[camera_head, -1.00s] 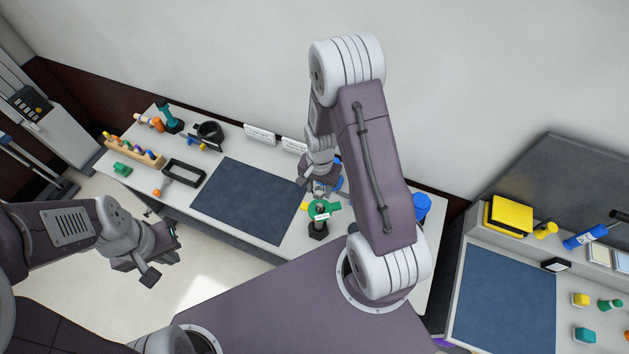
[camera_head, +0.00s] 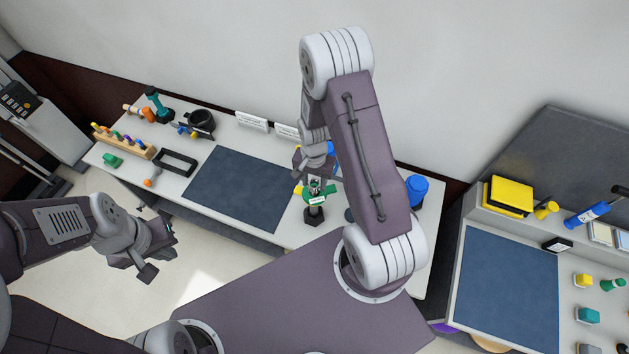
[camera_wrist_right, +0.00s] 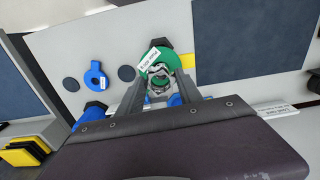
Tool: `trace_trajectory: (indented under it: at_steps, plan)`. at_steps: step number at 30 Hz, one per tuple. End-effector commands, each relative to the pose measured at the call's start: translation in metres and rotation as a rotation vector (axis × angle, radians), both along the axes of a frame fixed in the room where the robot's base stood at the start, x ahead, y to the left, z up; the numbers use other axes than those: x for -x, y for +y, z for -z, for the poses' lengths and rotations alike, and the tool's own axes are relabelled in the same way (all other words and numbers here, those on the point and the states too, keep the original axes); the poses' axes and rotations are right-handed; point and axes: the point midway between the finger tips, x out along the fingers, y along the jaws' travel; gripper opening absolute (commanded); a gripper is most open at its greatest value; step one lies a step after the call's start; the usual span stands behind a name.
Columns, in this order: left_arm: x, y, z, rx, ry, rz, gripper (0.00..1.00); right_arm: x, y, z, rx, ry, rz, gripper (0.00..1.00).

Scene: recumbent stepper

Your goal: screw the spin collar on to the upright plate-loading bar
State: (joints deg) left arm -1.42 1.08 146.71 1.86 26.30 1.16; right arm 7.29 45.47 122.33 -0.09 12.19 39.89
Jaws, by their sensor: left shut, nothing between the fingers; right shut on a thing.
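The upright plate-loading bar stands on a black base (camera_head: 314,217) and carries a green plate (camera_head: 318,195) with a white label; the green plate also shows in the right wrist view (camera_wrist_right: 174,62). My right gripper (camera_wrist_right: 158,92) is shut on a grey metal collar (camera_wrist_right: 158,84), directly over the plate's middle. In the head view my right gripper (camera_head: 314,180) is at the bar's top, partly behind its arm. The bar is mostly hidden, so I cannot tell how far the collar is on it. My left gripper (camera_head: 150,249) is shut and empty, over the floor left of the table.
A dark blue mat (camera_head: 238,188) lies left of the bar on the white table. Blue items (camera_head: 416,188) stand to its right. A black frame (camera_head: 176,162), wooden rack (camera_head: 123,142) and small tools fill the left end. Another bench (camera_head: 510,270) is at right.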

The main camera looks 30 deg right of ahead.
Motion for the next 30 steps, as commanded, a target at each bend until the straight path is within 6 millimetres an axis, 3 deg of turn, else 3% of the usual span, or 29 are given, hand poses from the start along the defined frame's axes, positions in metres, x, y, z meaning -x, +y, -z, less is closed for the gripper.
trace_trajectory:
  at_steps: [1,3,4,30]
  plan:
    - [-0.0003,0.0000,-0.0013,0.000,-0.001,0.000,0.00,-0.0003,-0.0001,-0.0015,0.000,-0.001,0.000,0.22]
    - [-0.0003,0.0000,-0.0014,0.000,-0.001,0.000,0.00,-0.0003,0.0000,-0.0016,0.001,-0.001,0.000,0.03]
    - [-0.0003,0.0000,-0.0014,0.000,-0.001,0.000,0.00,-0.0003,0.0000,-0.0016,0.001,-0.001,0.000,0.00]
    - [-0.0003,0.0000,0.0022,0.000,-0.001,0.000,0.00,-0.0006,0.0007,0.0032,0.000,0.001,-0.046,0.00]
